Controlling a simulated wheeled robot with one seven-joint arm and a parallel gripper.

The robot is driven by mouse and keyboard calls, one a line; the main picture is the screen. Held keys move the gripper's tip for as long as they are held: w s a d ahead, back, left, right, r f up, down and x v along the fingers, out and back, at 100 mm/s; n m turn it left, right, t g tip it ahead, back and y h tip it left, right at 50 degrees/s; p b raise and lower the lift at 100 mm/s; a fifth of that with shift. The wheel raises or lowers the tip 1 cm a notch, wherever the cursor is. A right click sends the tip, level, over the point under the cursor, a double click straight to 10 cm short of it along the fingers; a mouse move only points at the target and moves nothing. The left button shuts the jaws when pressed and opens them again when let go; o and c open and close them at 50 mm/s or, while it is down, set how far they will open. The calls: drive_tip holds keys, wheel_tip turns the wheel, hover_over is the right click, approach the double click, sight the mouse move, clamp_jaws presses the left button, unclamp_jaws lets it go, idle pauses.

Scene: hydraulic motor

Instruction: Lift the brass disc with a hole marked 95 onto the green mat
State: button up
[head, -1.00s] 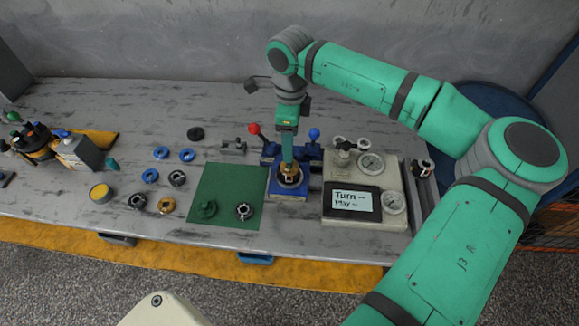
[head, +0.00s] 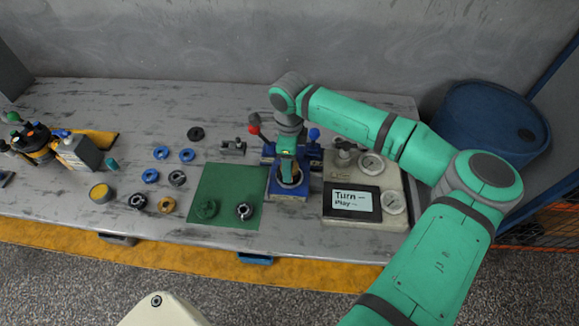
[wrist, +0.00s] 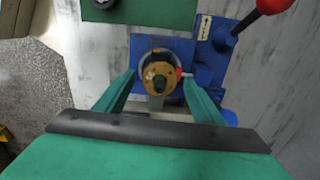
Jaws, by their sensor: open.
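A brass disc (wrist: 159,76) with a dark hole lies on top of a round grey part in the blue fixture (wrist: 145,47). No mark on it is readable. My gripper (wrist: 158,78) is open, with one green finger on either side of the disc and a gap to each. In the head view my gripper (head: 287,180) points down over the blue fixture (head: 289,196) and mostly hides the disc. The green mat (head: 228,187) lies just left of the fixture. It holds a green ring (head: 207,209) and a dark and silver ring (head: 244,211).
Red-knobbed (head: 254,130) and blue-knobbed (head: 314,134) levers rise behind the fixture. A gauge panel (head: 351,212) stands to the right. Several rings and a brass ring (head: 166,205) lie left of the mat. The mat's upper part is bare.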

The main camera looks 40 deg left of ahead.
drive_tip(key=c, duration=1.3)
drive_tip(key=shift+r, duration=0.15)
wheel_tip(320, 180, up, 10)
drive_tip(key=shift+f, duration=0.1)
drive_tip(key=shift+r, duration=0.8)
